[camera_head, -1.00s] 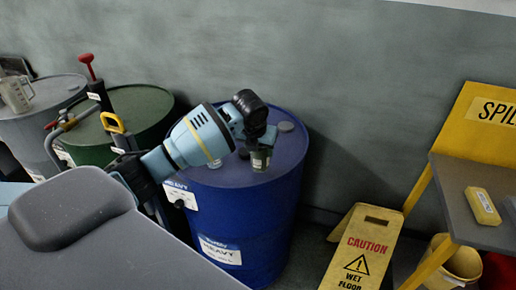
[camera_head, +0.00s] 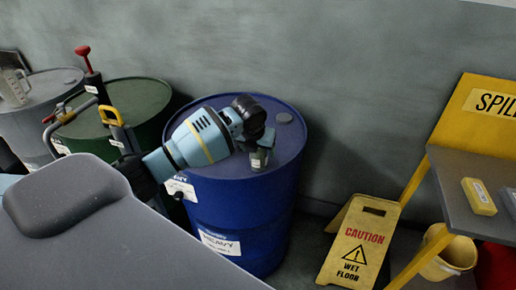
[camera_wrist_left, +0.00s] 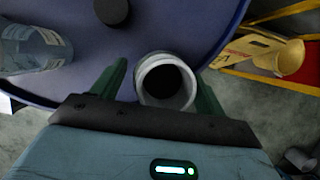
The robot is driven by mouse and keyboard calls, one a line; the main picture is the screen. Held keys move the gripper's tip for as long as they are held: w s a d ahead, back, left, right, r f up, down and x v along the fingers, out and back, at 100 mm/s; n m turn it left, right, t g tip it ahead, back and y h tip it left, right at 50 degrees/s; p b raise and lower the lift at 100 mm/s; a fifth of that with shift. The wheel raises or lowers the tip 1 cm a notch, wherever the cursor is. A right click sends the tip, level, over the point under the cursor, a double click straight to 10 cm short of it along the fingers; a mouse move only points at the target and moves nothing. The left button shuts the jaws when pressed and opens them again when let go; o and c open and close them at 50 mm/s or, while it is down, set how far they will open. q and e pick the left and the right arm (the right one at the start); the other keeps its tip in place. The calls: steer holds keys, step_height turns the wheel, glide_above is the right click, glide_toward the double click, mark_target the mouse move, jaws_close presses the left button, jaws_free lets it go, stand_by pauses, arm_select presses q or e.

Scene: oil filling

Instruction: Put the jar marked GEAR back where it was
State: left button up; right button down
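A small dark jar with a pale label (camera_head: 259,161) is at the front part of the blue drum's top (camera_head: 285,165). In the left wrist view the jar's round, pale, open mouth (camera_wrist_left: 167,82) shows with a dark inside. Its marking is not readable, and I cannot tell whether it rests on the drum. My left gripper (camera_head: 262,142) is at the jar. In the left wrist view its green fingers (camera_wrist_left: 160,85) stand on either side of the jar, with a gap on the left side and the right finger close to it. My right gripper is not in view.
A clear labelled container (camera_wrist_left: 35,50) stands on the drum, left in the wrist view. A dark cap (camera_head: 284,117) lies farther back. A green drum (camera_head: 150,100) with pump handles stands left. A yellow caution sign (camera_head: 360,240) and a shelf (camera_head: 465,205) stand right.

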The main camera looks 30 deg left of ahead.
arm_select(q)
steer(key=shift+s+r, duration=0.1)
steer(key=shift+r, duration=0.5)
steer(key=v, duration=1.1)
steer(key=s+d+f+n+t+h, duration=0.1)
steer(key=s+d+f+n, duration=0.25)
steer(key=f, duration=0.45)
steer(key=s+d+f+n+t+h, duration=0.1)
steer(key=s+d+f+n+h, duration=0.1)
steer(key=d+f+n, duration=0.4)
steer(key=s+d+f+n+h, duration=0.1)
steer(key=s+d+f+n, duration=0.2)
steer(key=f, duration=0.6)
steer(key=s+f+n+t, duration=0.1)
steer(key=s+f+n, duration=0.2)
steer(key=s+n, duration=0.3)
steer(key=s+f+n+t, duration=0.1)
steer(key=s+f+n, duration=0.3)
steer(key=s, duration=0.5)
steer(key=s+f+n+t+y, duration=0.1)
steer(key=s+f+n, duration=0.2)
steer(key=s+n, duration=0.4)
steer(key=shift+s+d+f+n, duration=0.25)
steer(key=shift+d+n, duration=0.1)
steer(key=shift+n, duration=0.4)
